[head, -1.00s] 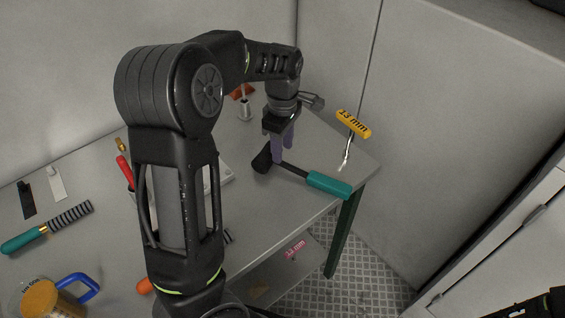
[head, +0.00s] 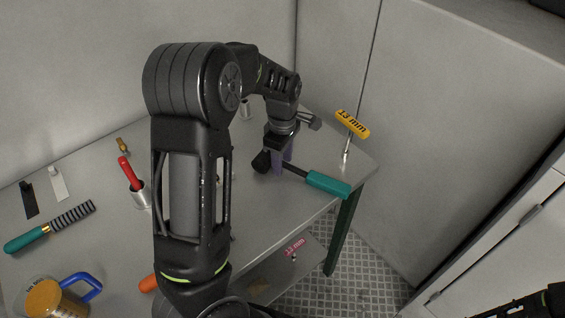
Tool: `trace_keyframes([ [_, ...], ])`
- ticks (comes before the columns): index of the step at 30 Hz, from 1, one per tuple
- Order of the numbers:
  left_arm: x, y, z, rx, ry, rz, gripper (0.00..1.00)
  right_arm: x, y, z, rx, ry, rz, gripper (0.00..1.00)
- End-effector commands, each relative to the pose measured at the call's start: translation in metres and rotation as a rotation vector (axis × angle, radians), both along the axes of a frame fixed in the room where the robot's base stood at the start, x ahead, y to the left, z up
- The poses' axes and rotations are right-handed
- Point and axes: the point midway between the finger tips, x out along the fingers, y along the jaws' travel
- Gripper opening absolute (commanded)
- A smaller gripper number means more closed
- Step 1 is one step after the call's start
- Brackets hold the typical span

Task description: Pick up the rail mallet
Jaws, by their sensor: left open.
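The rail mallet lies on the grey table near its right corner, with a black head (head: 262,161) and a teal handle (head: 328,184) joined by a dark shaft. My left gripper (head: 279,166) points down at the mallet, its purple fingers open at the shaft just right of the head. I cannot tell whether the fingers touch the shaft. My left wrist and fingers hide part of the mallet near the head. My right gripper does not show clearly; only dark parts of mine appear at the bottom right.
A red-handled tool (head: 130,172) stands in a metal holder at left. The table's right edge is close to the mallet handle.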

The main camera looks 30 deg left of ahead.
Motion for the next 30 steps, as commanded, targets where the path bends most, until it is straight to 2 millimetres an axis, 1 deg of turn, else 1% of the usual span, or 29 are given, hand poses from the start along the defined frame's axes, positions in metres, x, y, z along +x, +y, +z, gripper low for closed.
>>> trace_keyframes([
  [11,0.0002,0.0001,0.0005,0.0,-0.001,0.0,0.41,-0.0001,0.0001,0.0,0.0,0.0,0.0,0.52],
  [26,0.0002,0.0001,0.0005,0.0,0.0,0.0,0.01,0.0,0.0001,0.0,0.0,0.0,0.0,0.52],
  [27,0.0002,0.0001,0.0005,0.0,0.0,0.0,0.0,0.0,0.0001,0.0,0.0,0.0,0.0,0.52],
  [30,0.0002,0.0001,0.0005,0.0,0.0,0.0,0.0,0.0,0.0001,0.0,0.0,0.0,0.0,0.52],
])
